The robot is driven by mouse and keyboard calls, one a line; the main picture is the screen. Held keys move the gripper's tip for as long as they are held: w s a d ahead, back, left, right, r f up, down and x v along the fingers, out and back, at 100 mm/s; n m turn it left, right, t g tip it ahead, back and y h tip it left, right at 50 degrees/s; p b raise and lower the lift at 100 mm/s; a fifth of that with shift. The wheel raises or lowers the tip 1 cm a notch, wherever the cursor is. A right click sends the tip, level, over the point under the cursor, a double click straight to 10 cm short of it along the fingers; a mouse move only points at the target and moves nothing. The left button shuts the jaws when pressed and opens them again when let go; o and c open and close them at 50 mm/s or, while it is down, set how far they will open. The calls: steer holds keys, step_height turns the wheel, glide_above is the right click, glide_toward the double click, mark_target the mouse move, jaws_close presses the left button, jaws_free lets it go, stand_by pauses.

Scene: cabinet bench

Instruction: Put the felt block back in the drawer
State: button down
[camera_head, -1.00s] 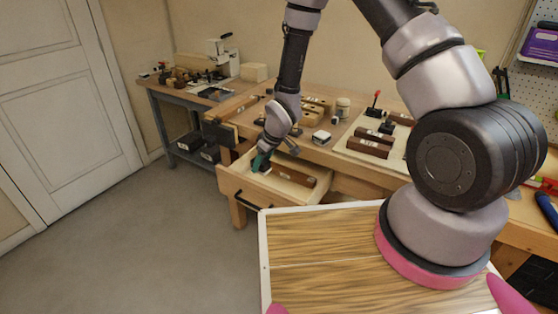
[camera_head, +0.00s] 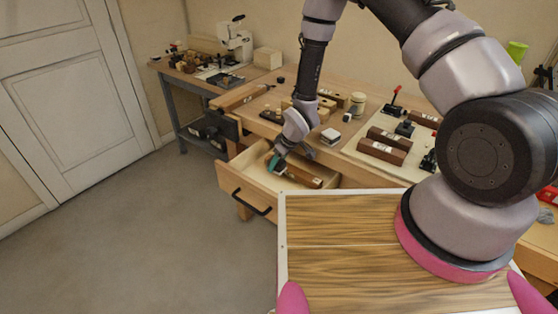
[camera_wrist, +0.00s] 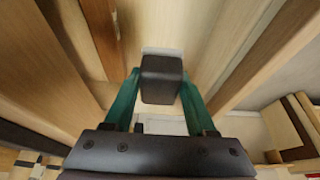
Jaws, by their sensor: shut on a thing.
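My gripper (camera_head: 274,164) reaches down over the open wooden drawer (camera_head: 246,190) of the bench. In the wrist view, its two teal fingers (camera_wrist: 161,98) are shut on the felt block (camera_wrist: 162,78), a dark grey block with a pale part behind it. In the head view the block is mostly hidden by the fingers. I cannot tell whether it touches the drawer floor. The drawer has a black bar handle (camera_head: 251,202) on its front.
A long brown block with a pale label (camera_head: 302,175) lies in the drawer beside my gripper. The bench top holds several brown blocks (camera_head: 382,151), a small white-topped box (camera_head: 330,136) and a jar (camera_head: 357,103). The floor (camera_head: 150,240) left of the drawer is clear.

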glide_above(275, 187)
steer(key=shift+s+d+f, duration=0.1)
steer(key=shift+d+f, duration=0.05)
steer(key=shift+f, duration=0.8)
steer(key=shift+s+d+f, duration=0.1)
steer(key=shift+d+f, duration=0.05)
steer(key=shift+f, duration=0.8)
steer(key=shift+d+f, duration=0.15)
steer(key=shift+f, duration=0.8)
steer(key=shift+s+d, duration=0.15)
steer(key=shift+f, duration=1.9)
stand_by(0.9)
steer(key=shift+c, duration=0.7)
jaws_free()
steer(key=shift+o, duration=0.7)
steer(key=shift+r, duration=0.15)
steer(key=shift+v, duration=3.35)
